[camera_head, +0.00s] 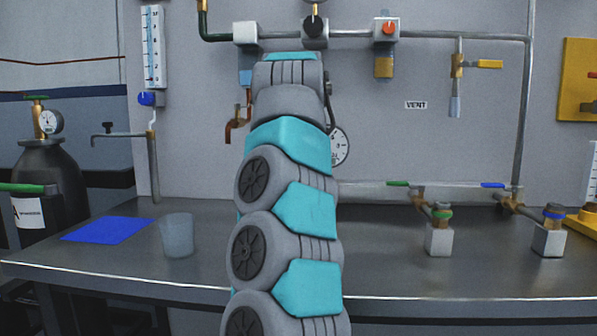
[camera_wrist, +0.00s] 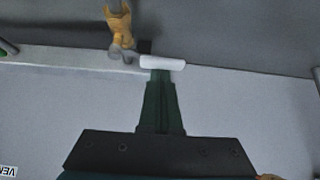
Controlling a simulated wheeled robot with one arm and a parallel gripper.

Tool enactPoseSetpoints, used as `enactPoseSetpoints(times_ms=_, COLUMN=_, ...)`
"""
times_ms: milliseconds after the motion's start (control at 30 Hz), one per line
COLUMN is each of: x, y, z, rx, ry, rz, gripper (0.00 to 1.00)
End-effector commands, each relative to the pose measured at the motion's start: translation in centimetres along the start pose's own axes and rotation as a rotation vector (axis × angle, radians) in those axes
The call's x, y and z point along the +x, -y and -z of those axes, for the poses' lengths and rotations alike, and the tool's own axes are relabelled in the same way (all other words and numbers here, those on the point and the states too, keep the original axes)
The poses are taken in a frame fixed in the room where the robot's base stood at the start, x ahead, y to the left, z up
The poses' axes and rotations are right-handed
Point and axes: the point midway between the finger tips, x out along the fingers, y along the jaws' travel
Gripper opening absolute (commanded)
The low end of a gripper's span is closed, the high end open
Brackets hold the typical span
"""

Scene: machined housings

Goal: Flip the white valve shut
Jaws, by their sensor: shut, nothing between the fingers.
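The white valve handle (camera_wrist: 162,62) is a short rounded bar in the wrist view. It lies sideways, to the right of a brass valve body (camera_wrist: 119,24) with a grey metal end. My gripper (camera_wrist: 160,74) is shut and empty, its dark fingers together and their tips right at the lower edge of the white handle. I cannot tell whether they touch it. In the head view my own arm hides the white valve and the gripper.
A yellow-handled valve (camera_head: 489,64) hangs on the wall. A clear cup (camera_head: 177,236) and a blue mat (camera_head: 107,230) are on the left. The bench front (camera_head: 400,275) is free.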

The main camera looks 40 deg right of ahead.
Motion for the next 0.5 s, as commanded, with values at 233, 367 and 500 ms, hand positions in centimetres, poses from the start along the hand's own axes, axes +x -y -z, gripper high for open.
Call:
enactPoseSetpoints(times_ms=233, x=-2.0, y=0.1, z=-0.5, rx=-0.004, ry=0.021, rz=0.0, gripper=0.0)
enactPoseSetpoints(times_ms=367, x=-4.4, y=0.0, z=-0.1, rx=-0.002, ry=0.012, rz=-0.001, gripper=0.0)
enactPoseSetpoints(times_ms=500, x=-6.3, y=-0.1, z=0.0, rx=-0.001, ry=0.01, rz=0.0, gripper=0.0)
